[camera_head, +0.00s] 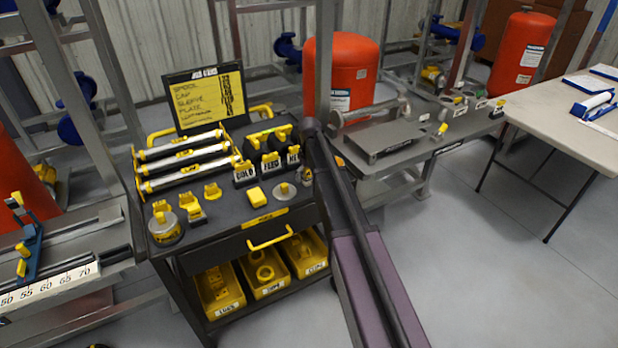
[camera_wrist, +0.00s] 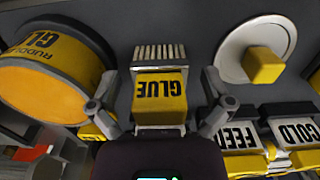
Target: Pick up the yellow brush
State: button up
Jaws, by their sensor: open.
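In the wrist view the yellow brush (camera_wrist: 159,90) is a yellow block lettered GLUE, with a row of pale bristles at its upper end. It lies on the dark top of the cart (camera_head: 225,212). My gripper (camera_wrist: 160,84) is open, with one finger on each side of the brush and a gap on both sides. Its palm hides the brush's lower end. In the head view my dark arm reaches over the cart's right part and hides most of this spot; I cannot make out the brush there.
A large yellow can (camera_wrist: 55,70) stands close left of the brush in the wrist view. A pale disc with a yellow knob (camera_wrist: 264,65) lies to the right. A sign (camera_head: 206,97) rises at the cart's back.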

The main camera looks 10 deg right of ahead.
jog(key=c, duration=1.1)
jog(key=shift+r, duration=0.15)
jog(key=shift+c, duration=0.2)
notch_tip(320, 180, up, 3)
jog(key=p, duration=0.3)
jog(key=s+d+r+p, duration=0.1)
jog(key=s+d+p, duration=0.1)
jog(key=s, duration=1.4)
jog(key=shift+r, duration=0.35)
jog(key=shift+d, duration=0.1)
jog(key=o, duration=0.6)
jog(key=c, duration=0.5)
